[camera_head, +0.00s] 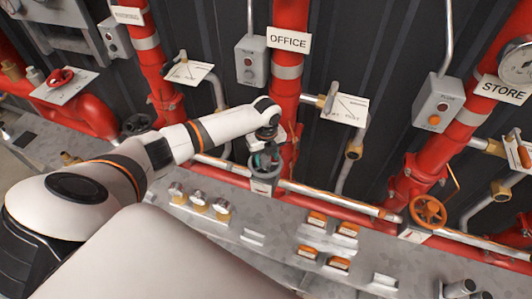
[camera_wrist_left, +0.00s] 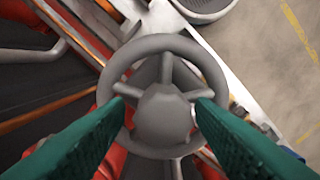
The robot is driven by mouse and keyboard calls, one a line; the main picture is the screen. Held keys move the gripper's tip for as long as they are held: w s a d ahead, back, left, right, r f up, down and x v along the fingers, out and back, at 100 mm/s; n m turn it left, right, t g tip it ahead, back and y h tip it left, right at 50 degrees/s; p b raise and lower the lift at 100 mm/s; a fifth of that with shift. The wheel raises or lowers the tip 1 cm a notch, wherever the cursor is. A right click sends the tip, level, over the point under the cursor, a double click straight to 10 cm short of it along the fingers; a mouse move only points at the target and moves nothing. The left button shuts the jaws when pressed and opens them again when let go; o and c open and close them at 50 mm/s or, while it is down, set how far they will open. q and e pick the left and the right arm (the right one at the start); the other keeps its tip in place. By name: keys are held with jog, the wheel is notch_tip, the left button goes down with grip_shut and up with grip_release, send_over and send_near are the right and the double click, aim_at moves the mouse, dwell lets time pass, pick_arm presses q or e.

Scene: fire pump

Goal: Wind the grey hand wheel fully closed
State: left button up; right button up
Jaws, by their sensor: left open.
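The grey hand wheel (camera_wrist_left: 163,113) fills the middle of the left wrist view, with a round rim, spokes and a broad hub. My left gripper (camera_wrist_left: 160,108) is open, and its two teal fingers come in from the lower left and lower right. The fingertips overlap the rim's left and right sides in the picture, one on each side of the hub. I cannot tell whether they touch the wheel. In the head view my left gripper (camera_head: 263,161) is at the foot of the OFFICE pipe, and the wheel is mostly hidden there. My right gripper is out of view.
An orange hand wheel (camera_head: 428,210) is at the right, a red one (camera_head: 60,77) at the upper left, and a dark one (camera_head: 135,124) behind my left arm. A grey bench (camera_head: 270,225) with knobs and orange switches (camera_head: 317,219) lies in front. Red pipes (camera_head: 289,60) rise behind.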

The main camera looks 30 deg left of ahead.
pick_arm(q)
jog(key=n, duration=0.7)
jog(key=shift+n, duration=0.4)
jog(key=n, duration=0.6)
jog(key=shift+w+a+n, duration=0.1)
jog(key=shift+n, duration=0.2)
jog(key=shift+c, duration=0.5)
